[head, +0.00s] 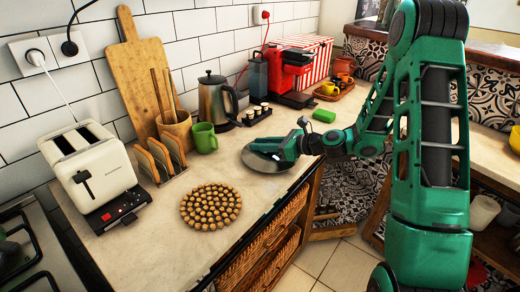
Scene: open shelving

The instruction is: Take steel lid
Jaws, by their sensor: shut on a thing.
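The steel lid (258,160) is a round, flat, shiny grey disc at the front part of the pale worktop, right of the cork trivet. My green gripper (270,148) reaches in from the right over the lid. It is shut on the lid at its upper middle; the fingertips and the lid's knob are small and partly hidden by the gripper. The lid appears to lie on or just above the worktop; I cannot tell which.
A round cork trivet (211,206), a cream toaster (90,172), a toast rack (162,158) and a green mug (204,138) stand left.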

